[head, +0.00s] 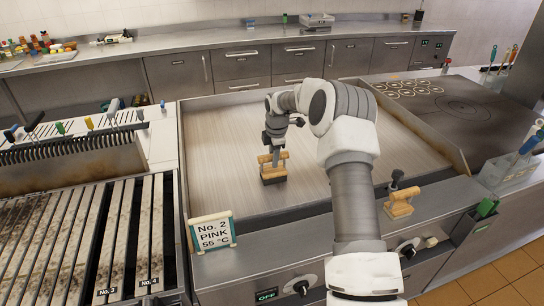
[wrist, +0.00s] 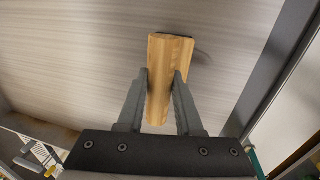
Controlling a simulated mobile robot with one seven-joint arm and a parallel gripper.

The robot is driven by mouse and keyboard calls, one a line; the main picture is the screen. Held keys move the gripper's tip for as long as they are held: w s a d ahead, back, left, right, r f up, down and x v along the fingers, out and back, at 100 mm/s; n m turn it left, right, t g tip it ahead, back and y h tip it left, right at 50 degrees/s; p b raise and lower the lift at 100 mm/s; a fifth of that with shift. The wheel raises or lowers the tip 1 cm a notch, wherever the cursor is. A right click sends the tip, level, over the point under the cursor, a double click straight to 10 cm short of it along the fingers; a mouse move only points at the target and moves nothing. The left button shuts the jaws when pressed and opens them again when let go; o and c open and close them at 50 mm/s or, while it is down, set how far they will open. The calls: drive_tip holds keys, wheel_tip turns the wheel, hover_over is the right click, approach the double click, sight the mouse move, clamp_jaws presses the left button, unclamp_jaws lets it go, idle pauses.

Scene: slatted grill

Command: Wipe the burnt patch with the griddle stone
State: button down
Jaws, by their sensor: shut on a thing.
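The griddle stone (head: 273,177) is a dark block with a wooden handle. It is at the middle of the steel griddle plate (head: 215,130), low and apparently on the surface. My gripper (head: 275,152) is shut on its handle from above. In the wrist view the wooden handle (wrist: 170,60) sits between the two fingers of my gripper (wrist: 161,88) and hides most of the stone below. A dark curved mark shows beside the handle's far end in the wrist view; I cannot tell whether it is shadow or burnt residue. No clear burnt patch shows in the head view.
A second wooden-handled tool (head: 399,205) lies on the front ledge at right. A sign (head: 212,232) reading "No. 2 PINK 55 °C" stands at the plate's front left corner. A slatted grill (head: 75,235) is at left, a hob (head: 465,108) at right. The plate around the stone is clear.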

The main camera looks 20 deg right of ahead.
drive_tip(key=shift+s+f+b, duration=0.15)
drive_tip(key=shift+s+b, duration=0.45)
drive_tip(key=shift+s, duration=1.8)
drive_tip(key=shift+s+r+b, duration=0.15)
drive_tip(key=shift+s, duration=1.25)
drive_tip(key=shift+s+r+b, duration=0.15)
drive_tip(key=shift+s, duration=1.2)
drive_tip(key=shift+r, duration=0.1)
drive_tip(key=shift+w+p+v, duration=0.2)
drive_tip(key=shift+p+v, duration=0.55)
drive_tip(key=shift+v, duration=0.2)
drive_tip(key=shift+w+p+v, duration=0.2)
drive_tip(key=shift+p+v, duration=0.6)
drive_tip(key=shift+v, duration=0.15)
drive_tip(key=shift+w+p+v, duration=0.2)
drive_tip(key=shift+p+v, duration=0.55)
drive_tip(key=shift+v, duration=0.2)
drive_tip(key=shift+r, duration=0.15)
drive_tip(key=shift+w+p+v, duration=0.15)
drive_tip(key=shift+p+v, duration=0.45)
drive_tip(key=shift+v, duration=0.1)
drive_tip(key=shift+w+p+v, duration=0.15)
drive_tip(key=shift+p+v, duration=0.45)
drive_tip(key=shift+v, duration=0.15)
drive_tip(key=shift+r, duration=0.2)
